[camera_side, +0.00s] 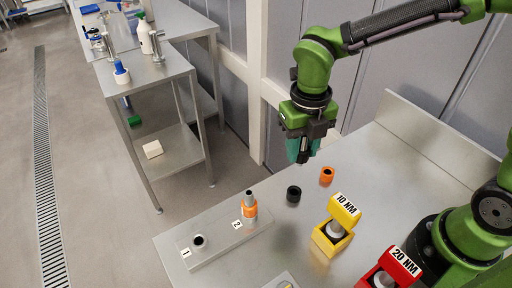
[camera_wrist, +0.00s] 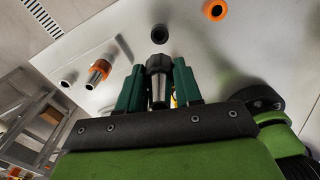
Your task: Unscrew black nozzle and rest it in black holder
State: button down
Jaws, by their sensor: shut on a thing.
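My gripper (camera_side: 303,152) is above the table with its teal fingers pointing down. In the wrist view my gripper (camera_wrist: 159,78) is shut on the black nozzle (camera_wrist: 158,63), whose metallic body sits between the fingers. In the side view the held nozzle is mostly hidden by the fingers. A black ring-shaped holder (camera_side: 293,193) stands empty on the table, below the gripper in the picture.
An orange-collared nozzle (camera_side: 249,208) stands at position 2 on the metal plate (camera_side: 222,240). An orange holder (camera_side: 327,175) is beside the black one. A yellow 10 NM block (camera_side: 333,236) and a red 20 NM block (camera_side: 392,270) stand nearer my base.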

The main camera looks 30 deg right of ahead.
aim_at(299, 165)
jog(key=shift+f, duration=1.2)
jog(key=shift+f, duration=2.9)
jog(key=shift+f, duration=1.55)
jog(key=c, duration=0.7)
grip_release()
jog(key=shift+o, duration=0.4)
jog(key=shift+o, duration=0.9)
jog(key=shift+r, duration=0.1)
